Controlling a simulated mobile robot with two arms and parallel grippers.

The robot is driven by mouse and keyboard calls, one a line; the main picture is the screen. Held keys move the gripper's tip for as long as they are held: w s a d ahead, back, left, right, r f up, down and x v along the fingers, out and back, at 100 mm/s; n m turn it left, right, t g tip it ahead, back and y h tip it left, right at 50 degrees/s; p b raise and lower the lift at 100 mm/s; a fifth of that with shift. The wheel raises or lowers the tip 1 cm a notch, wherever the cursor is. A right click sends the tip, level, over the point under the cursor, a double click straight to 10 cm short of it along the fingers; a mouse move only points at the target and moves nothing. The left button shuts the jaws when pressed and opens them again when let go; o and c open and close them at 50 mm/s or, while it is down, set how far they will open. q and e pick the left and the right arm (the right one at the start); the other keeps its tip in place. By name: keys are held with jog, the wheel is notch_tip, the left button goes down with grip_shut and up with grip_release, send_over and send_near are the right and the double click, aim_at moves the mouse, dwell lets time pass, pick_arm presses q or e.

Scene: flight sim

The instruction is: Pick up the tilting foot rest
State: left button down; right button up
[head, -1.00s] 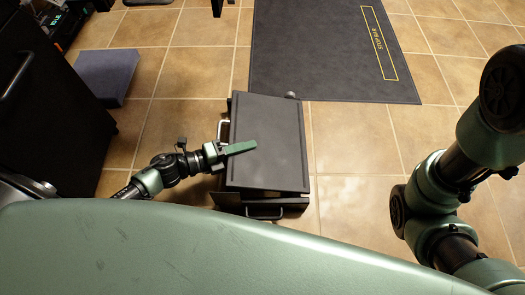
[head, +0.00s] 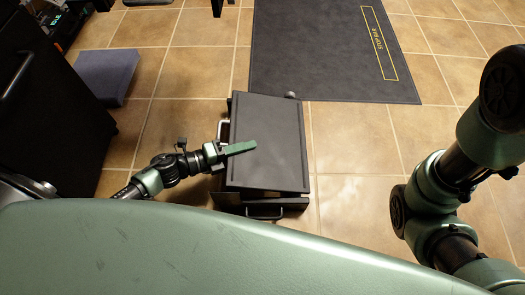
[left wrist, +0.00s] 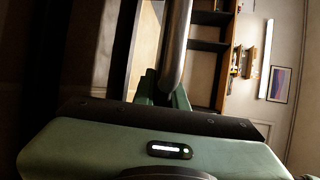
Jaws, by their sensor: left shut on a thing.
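The tilting foot rest (head: 270,135) is a dark, rectangular tilted plate on a low base, standing on the floor in the middle of the head view. A metal handle (head: 223,130) shows at its left side, and another handle (head: 264,212) at its near side. My left gripper (head: 238,149) reaches in from the left, with a green finger over the plate's left edge. In the left wrist view my left gripper (left wrist: 162,92) is shut on a silver bar (left wrist: 176,45), which appears to be the left side handle. My right gripper is out of view; only right arm links show.
A dark mat (head: 320,55) with a yellow outline lies beyond the foot rest. A dark cabinet (head: 50,110) stands at the left, with a blue-grey block (head: 105,75) behind it. Tiled floor is clear to the right of the foot rest.

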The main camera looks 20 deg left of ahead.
pick_arm(q)
jog(key=shift+w+r, duration=0.1)
jog(key=shift+r, duration=0.2)
